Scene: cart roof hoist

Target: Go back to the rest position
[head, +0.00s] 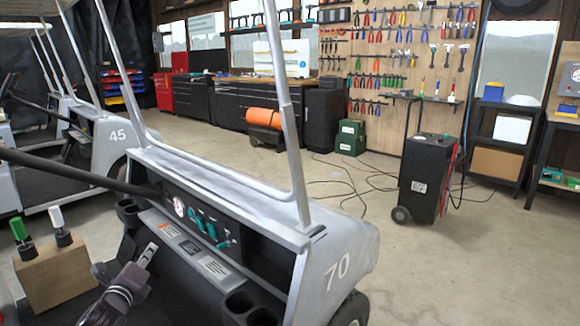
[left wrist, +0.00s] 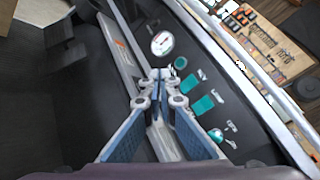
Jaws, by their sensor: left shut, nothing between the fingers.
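My right gripper is not in view.
A wooden block (head: 58,280) with a green-topped and a white-topped handle stands at the left. Cart roof posts (head: 285,110) rise close by. Another cart marked 45 (head: 105,150) is behind. A wheeled black charger (head: 425,180) with cables stands right, with open floor around it.

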